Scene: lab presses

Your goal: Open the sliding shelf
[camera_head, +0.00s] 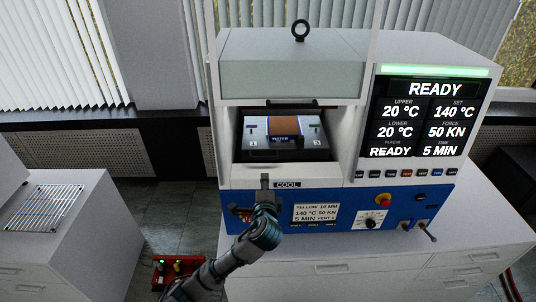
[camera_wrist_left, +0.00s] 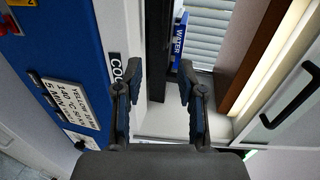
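The sliding shelf (camera_head: 315,144) sits inside the open chamber of the lab press, with a brown plate (camera_head: 284,127) and a blue WATER label on it. In the left wrist view the WATER label (camera_wrist_left: 179,40) and brown plate (camera_wrist_left: 258,50) show beyond the fingers. My left gripper (camera_head: 265,182) is just below the chamber opening, beside the COOL label (camera_head: 288,184). In the left wrist view my left gripper (camera_wrist_left: 160,78) is open; a dark strip (camera_wrist_left: 158,45) shows between its fingertips. I cannot tell whether it touches anything. My right gripper is not in view.
The raised chamber door has a black handle (camera_head: 296,102). A display (camera_head: 425,118) reads READY; buttons and knobs line the blue panel (camera_head: 405,208). A white cabinet with a wire rack (camera_head: 42,207) stands left. A red tray (camera_head: 178,270) lies on the floor between.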

